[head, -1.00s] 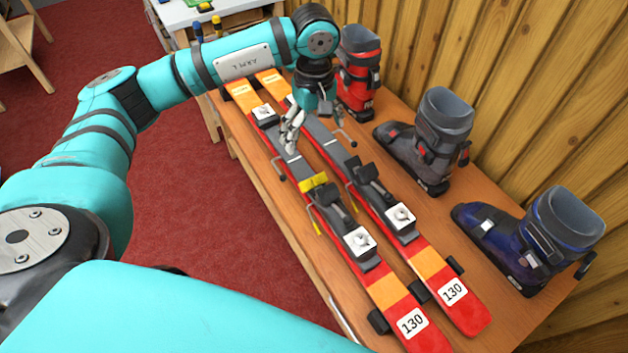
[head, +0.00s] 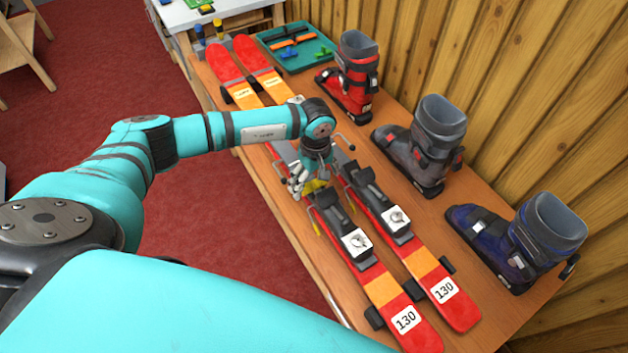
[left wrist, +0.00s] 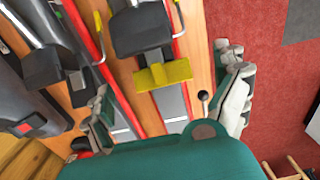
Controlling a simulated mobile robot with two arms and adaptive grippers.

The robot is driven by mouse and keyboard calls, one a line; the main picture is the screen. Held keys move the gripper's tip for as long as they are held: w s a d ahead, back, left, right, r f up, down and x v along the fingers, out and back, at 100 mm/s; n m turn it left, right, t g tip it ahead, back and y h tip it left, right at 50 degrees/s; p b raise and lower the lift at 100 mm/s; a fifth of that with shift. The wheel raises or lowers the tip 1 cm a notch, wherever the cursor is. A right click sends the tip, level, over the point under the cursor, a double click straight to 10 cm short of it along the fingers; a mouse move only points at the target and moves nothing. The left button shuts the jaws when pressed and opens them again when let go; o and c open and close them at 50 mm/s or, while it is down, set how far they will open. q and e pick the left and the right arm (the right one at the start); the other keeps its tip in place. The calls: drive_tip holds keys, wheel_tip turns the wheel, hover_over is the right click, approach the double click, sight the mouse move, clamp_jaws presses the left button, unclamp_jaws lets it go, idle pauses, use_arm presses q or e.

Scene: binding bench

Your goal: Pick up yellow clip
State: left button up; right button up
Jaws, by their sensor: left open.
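The yellow clip (left wrist: 163,75) sits across the grey track of the nearer ski, against the black binding heel piece, in the left wrist view. In the head view the yellow clip (head: 314,186) is mostly hidden behind my left gripper (head: 298,188). My left gripper is open above that ski. In the left wrist view its fingers (left wrist: 170,105) stand apart on either side of the clip, with nothing between them touching it that I can make out. My right gripper is not in view.
Two red and orange skis (head: 427,265) lie side by side along the wooden bench (head: 480,270). Red (head: 352,75), grey (head: 425,145) and blue (head: 520,240) ski boots stand along the wall side. A green tray (head: 268,40) with tools is at the far end.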

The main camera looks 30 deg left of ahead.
use_arm(q)
drive_tip(key=shift+f, duration=0.8)
drive_tip(key=shift+c, duration=0.4)
